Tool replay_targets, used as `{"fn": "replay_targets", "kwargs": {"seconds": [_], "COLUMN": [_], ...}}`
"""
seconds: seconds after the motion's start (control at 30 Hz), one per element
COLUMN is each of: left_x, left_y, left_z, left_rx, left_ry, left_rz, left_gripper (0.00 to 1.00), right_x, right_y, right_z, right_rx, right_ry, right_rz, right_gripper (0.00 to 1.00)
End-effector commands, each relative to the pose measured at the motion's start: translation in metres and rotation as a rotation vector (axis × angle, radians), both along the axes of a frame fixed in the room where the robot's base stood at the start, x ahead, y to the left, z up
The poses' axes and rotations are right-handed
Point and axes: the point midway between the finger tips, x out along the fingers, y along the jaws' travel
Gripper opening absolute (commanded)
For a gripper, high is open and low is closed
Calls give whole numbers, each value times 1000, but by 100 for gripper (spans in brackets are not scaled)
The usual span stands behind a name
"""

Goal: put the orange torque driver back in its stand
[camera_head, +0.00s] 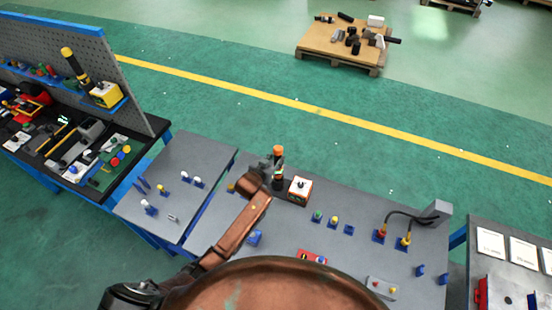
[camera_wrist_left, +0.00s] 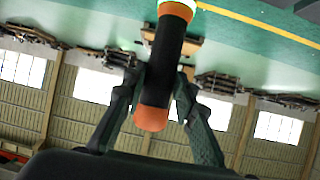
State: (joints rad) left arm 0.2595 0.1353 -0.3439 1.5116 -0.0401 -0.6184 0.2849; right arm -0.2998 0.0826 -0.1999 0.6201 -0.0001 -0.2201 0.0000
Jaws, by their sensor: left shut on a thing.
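The orange torque driver (camera_head: 278,150) has an orange cap and a black body. It stands about upright at the back edge of the middle table. My left gripper (camera_head: 272,164) is shut on it. In the left wrist view the driver's black body (camera_wrist_left: 162,60) lies between the two fingers (camera_wrist_left: 160,100), with one orange end near the palm and an orange and white end at the top. The stand appears as a dark base with an orange and white box (camera_head: 300,188), just right of the driver. I cannot tell whether the driver's lower end touches the stand. My right gripper is not in view.
The middle table (camera_head: 340,256) carries small coloured knobs, a black cable with plugs (camera_head: 405,222) and a red switch block (camera_head: 312,257). A yellow driver (camera_head: 75,64) stands by a yellow box on the left bench. A pallet (camera_head: 342,48) lies beyond on the green floor.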

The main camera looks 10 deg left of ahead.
Motion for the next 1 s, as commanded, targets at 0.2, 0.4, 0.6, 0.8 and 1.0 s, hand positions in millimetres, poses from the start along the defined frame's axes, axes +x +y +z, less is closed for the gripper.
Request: {"fn": "replay_targets", "kwargs": {"seconds": [0.2,0.4,0.6,0.8,1.0], "left_x": [1,1,1,1,1], "left_y": [-1,-1,-1,-1,-1], "left_z": [-4,-11,-18,-24,-30], "left_rx": [-2,-2,-1,-2,-2], "left_ry": [-9,-8,-7,-8,-9], "left_rz": [-1,-1,-1,-1,-1], "left_gripper": [0,0,0,0,0], "right_x": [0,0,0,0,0], "right_y": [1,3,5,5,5], "right_z": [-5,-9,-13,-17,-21], "right_rx": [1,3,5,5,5], "right_ry": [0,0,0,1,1], "right_rz": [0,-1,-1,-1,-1], "right_gripper": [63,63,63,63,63]}}
